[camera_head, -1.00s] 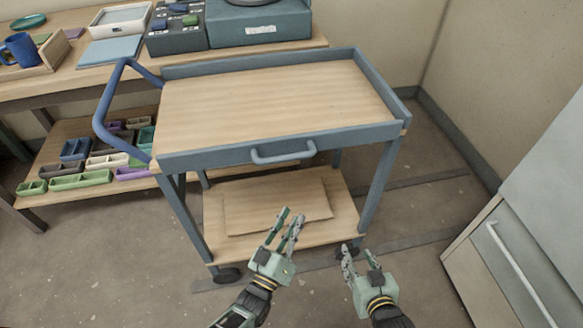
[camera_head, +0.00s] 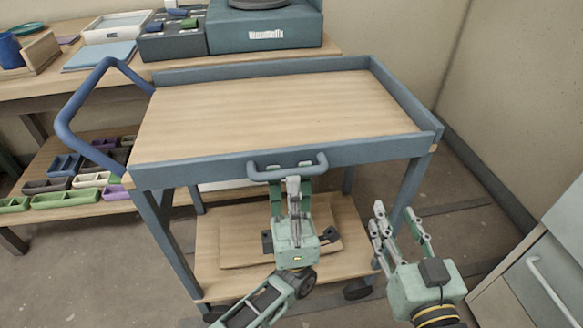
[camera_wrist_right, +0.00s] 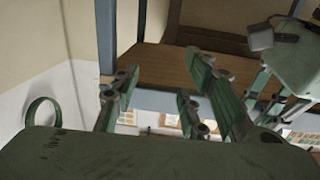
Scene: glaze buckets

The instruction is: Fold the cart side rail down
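The cart (camera_head: 270,110) has a wooden top with blue-grey raised rails. Its front side rail (camera_head: 200,168) stands upright and carries a blue-grey handle (camera_head: 312,165). My left gripper (camera_head: 290,186) is just below and in front of this handle, its fingertips overlapping the handle in the head view. Whether its fingers touch or close on the handle I cannot tell. My right gripper (camera_head: 398,222) is to the right, near the cart's front right leg. Its fingers are spread apart and empty, which also shows in the right wrist view (camera_wrist_right: 150,90).
A blue push handle (camera_head: 75,110) sticks out at the cart's left end. A workbench (camera_head: 20,82) with boxes stands behind, and bins (camera_head: 65,198) lie on its lower shelf. A cabinet (camera_head: 535,265) is at the right. The cart top is bare; a board lies on its lower shelf.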

